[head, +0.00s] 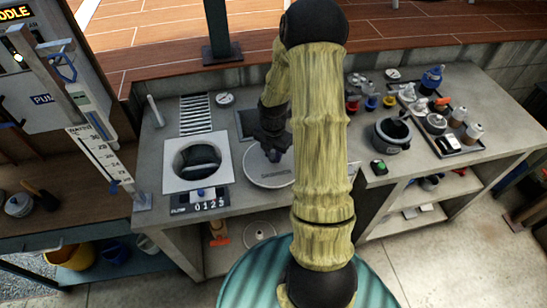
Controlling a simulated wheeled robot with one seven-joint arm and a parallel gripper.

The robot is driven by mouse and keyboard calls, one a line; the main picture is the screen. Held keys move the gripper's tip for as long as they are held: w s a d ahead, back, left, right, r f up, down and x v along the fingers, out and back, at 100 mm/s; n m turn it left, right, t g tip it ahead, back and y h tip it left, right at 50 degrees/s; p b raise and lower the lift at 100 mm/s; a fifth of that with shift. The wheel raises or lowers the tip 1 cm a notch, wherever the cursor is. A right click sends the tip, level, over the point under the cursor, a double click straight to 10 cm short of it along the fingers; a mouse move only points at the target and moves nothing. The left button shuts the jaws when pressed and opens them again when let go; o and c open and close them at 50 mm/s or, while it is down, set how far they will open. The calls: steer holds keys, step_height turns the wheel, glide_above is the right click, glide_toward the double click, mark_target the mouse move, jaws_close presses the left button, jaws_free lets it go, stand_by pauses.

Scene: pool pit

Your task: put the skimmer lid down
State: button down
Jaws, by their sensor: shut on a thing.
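The skimmer lid (262,179) is a round, pale grey disc on or just above the grey counter, in the middle of the head view. My gripper (273,153) is over the lid's far part, pointing down and shut on it. Something small and blue shows at the fingertips. My arm hides the lid's right part, and I cannot tell whether the lid touches the counter. To its left is a square pale plate with a round, dark skimmer opening (197,158), which is uncovered.
A slotted grate (195,114) and a round gauge (225,98) lie behind the opening, with a number display (200,202) in front. At right are a dark pot (391,134), a green-buttoned box (378,167) and a crowded tray (463,147). A measuring post (93,143) stands left.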

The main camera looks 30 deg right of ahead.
mark_target(273, 155)
steer(key=shift+f, duration=1.35)
steer(key=shift+f, duration=0.2)
steer(key=c, duration=1.1)
jaws_free()
steer(key=shift+c, duration=0.2)
steer(key=shift+r, duration=0.1)
step_height(273, 155, up, 12)
steer(key=shift+r, duration=0.1)
